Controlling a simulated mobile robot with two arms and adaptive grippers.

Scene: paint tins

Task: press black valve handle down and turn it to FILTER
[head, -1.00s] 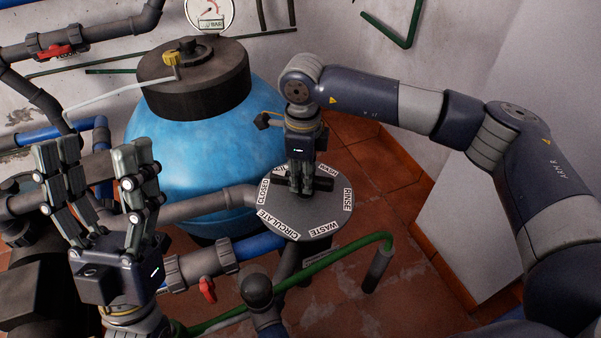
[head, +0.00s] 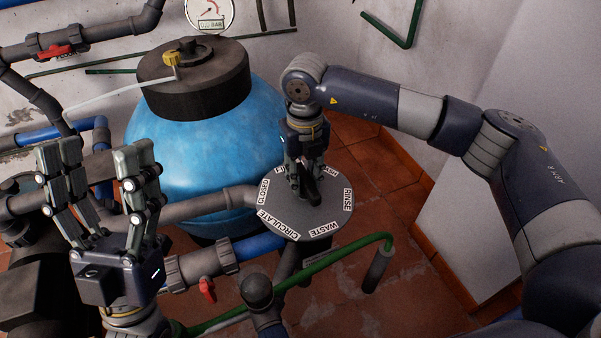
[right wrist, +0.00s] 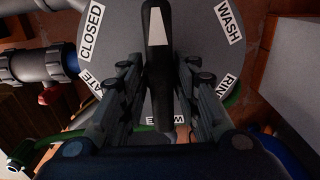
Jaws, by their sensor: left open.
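The black valve handle (right wrist: 156,50) has a white stripe and lies over the round grey valve plate (head: 325,222). In the right wrist view its striped end points up, between the CLOSED (right wrist: 90,32) and WASH (right wrist: 229,24) labels. In the head view its near end points roughly towards WASTE (head: 318,228). The FILTER label is mostly hidden. My right gripper (right wrist: 160,78) points down at the plate, one finger on each side of the handle; whether they press on it is unclear. My left gripper (head: 100,155) is open and empty, fingers up, left of the plate.
A blue tank (head: 200,145) with a black lid stands behind and left of the valve. A gauge (head: 209,14) is behind it. Pipes and a red tap (head: 207,290) lie between my left gripper and the valve. A green hose (head: 340,250) passes in front. A pale block (head: 480,220) stands right.

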